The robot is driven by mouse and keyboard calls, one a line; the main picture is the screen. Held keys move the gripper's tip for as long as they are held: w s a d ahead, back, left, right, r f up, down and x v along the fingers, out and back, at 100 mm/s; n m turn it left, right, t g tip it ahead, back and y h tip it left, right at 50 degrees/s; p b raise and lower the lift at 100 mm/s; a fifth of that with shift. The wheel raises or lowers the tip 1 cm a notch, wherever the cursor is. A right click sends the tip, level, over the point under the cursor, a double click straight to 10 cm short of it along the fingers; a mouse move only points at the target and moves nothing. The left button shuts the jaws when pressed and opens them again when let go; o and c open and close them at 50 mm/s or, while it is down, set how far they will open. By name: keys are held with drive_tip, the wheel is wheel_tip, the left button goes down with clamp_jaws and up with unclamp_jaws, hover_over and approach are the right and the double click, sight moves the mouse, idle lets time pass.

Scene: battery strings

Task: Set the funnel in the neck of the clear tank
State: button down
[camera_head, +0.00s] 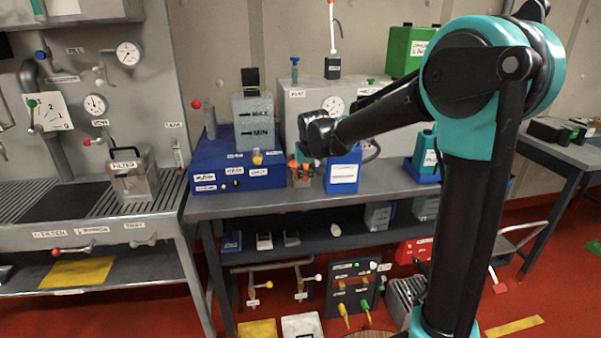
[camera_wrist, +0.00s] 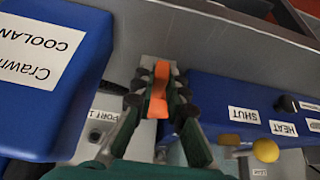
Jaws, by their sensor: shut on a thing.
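The clear tank (camera_head: 252,130), marked MAX and MIN, stands on the blue unit (camera_head: 232,178), with its dark cap (camera_head: 250,79) raised above its top. My gripper (camera_head: 303,162) is low between the blue unit and the blue coolant jug (camera_head: 343,174), to the right of the tank and below its top. In the wrist view my gripper (camera_wrist: 158,95) is shut on an orange piece (camera_wrist: 160,75), which looks like part of the funnel. The rest of the funnel's shape is hidden by the fingers. A small grey-brown block (camera_head: 302,182) is beneath the gripper.
A grey cabinet (camera_head: 310,103) with a gauge stands behind my gripper. In the wrist view the labelled coolant jug (camera_wrist: 50,75) is close on the left, and the blue unit (camera_wrist: 240,105) with a yellow knob (camera_wrist: 265,150) is close on the right. The gap is narrow.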

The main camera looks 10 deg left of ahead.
drive_tip(key=shift+r, duration=0.15)
drive_tip(key=shift+r, duration=1.8)
